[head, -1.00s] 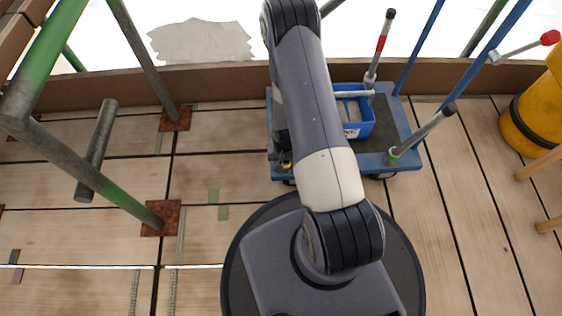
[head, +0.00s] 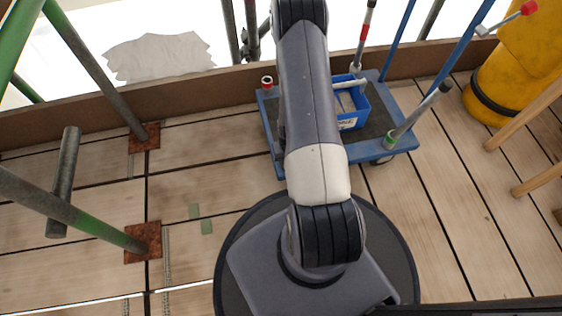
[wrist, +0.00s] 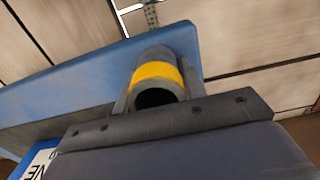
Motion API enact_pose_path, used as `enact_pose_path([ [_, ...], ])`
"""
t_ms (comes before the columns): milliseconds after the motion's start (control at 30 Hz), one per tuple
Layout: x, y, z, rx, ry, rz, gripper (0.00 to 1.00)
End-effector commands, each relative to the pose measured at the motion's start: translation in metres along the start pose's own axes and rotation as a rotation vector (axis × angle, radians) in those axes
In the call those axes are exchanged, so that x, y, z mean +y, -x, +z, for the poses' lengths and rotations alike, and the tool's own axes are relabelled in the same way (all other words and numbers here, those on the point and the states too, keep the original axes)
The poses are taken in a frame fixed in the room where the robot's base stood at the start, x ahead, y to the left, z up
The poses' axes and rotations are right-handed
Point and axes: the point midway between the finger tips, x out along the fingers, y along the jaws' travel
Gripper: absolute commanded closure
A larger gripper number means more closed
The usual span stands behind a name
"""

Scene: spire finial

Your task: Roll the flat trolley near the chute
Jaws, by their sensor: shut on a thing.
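The flat trolley (head: 398,132) is a blue-edged platform with a dark deck, right of centre in the head view. It has upright posts near its corners, one with a red band and one with a green band. A blue bin (head: 357,104) with a white label stands on the deck. My gripper (wrist: 158,92) is shut on a grey post with a yellow band (wrist: 157,72) at a trolley corner. In the head view my arm hides the gripper and that post. The yellow chute (head: 515,65) with a black band stands to the right, apart from the trolley.
Wooden trestle legs (head: 538,118) stand in front of the chute. Green and grey scaffold tubes (head: 85,60) on rusty plates stand at the left. Floorboards between trolley and chute look clear.

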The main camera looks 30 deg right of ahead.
Motion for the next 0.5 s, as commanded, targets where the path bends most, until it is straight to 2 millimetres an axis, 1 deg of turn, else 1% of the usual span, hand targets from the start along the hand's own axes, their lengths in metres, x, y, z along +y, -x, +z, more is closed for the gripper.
enact_pose_path([
  [33, 0.006, -0.001, 0.008, -0.019, -0.017, -0.003, 1.00],
  [500, 0.052, -0.002, 0.009, -0.018, -0.016, -0.005, 1.00],
])
